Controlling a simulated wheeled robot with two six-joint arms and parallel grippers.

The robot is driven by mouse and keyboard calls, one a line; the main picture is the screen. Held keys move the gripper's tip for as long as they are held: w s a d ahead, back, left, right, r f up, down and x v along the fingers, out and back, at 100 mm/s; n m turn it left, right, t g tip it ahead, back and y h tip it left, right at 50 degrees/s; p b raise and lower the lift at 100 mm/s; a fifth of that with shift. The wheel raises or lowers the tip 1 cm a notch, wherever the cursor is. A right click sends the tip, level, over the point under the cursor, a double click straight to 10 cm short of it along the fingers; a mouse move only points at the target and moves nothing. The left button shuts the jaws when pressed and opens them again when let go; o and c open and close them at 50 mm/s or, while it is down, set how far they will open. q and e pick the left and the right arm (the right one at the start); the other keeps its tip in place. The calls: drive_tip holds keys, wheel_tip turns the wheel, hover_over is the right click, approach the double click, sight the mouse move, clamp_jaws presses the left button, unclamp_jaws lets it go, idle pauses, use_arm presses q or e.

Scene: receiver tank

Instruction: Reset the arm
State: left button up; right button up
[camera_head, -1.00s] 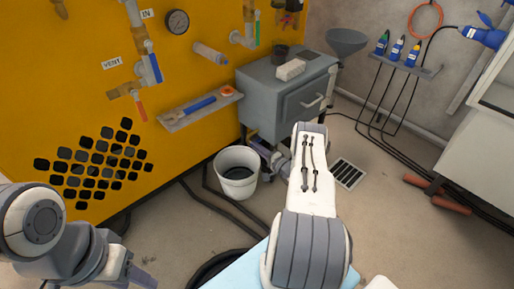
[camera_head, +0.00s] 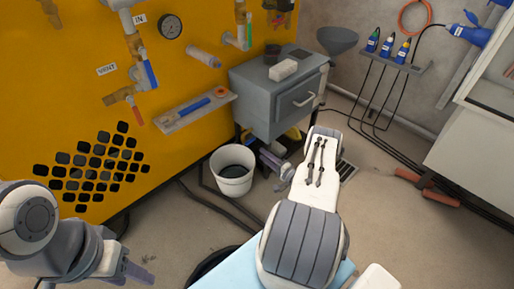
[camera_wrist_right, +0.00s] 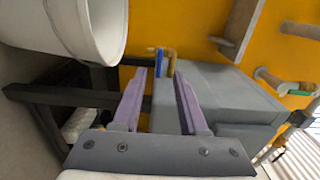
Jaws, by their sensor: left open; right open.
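My right arm reaches forward in the middle of the head view. Its gripper (camera_head: 274,162) is low, between the white bucket and the grey cabinet, partly hidden by my own wrist. In the right wrist view the two purple fingers of this gripper (camera_wrist_right: 161,88) are apart with nothing held between them. My left gripper (camera_head: 138,273) is at the lower left of the head view, over bare floor. It is open and empty, though its fingertips are small and dark there.
The white bucket (camera_head: 232,185) stands on the floor; in the wrist view (camera_wrist_right: 92,25) it is close at upper left. The grey cabinet (camera_head: 262,103) is beside the yellow machine (camera_head: 70,100), whose shelf (camera_head: 180,122) juts out. Hoses cross the floor.

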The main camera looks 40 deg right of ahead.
drive_tip(key=shift+s, duration=1.2)
drive_tip(key=shift+w, duration=0.1)
